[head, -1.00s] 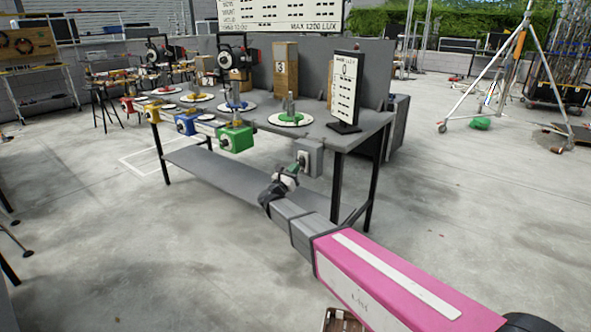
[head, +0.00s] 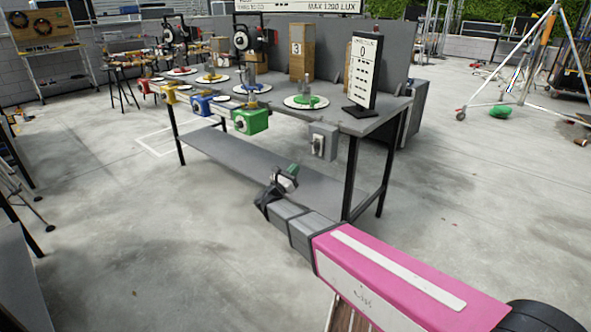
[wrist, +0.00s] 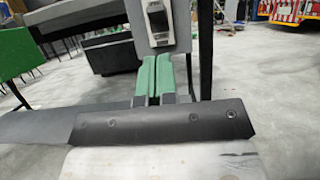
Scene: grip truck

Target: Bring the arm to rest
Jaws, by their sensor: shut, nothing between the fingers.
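My gripper (head: 290,172) is at the end of my pink and grey arm, in front of the grey workbench (head: 345,122) and below its top edge. In the wrist view its two green fingers (wrist: 163,78) are pressed together with nothing between them. A grey switch box (head: 322,141) with a white plate hangs from the bench's front edge, and it also shows in the wrist view (wrist: 157,25) just beyond the fingertips. In the head view the gripper is below and left of that box, with a gap between them.
Green (head: 250,120) and blue (head: 201,104) boxes hang along the same bench edge. A black bench leg (head: 351,178) stands right of the gripper. A lower shelf (head: 235,160) runs under the bench. The floor (head: 480,200) to the right is clear.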

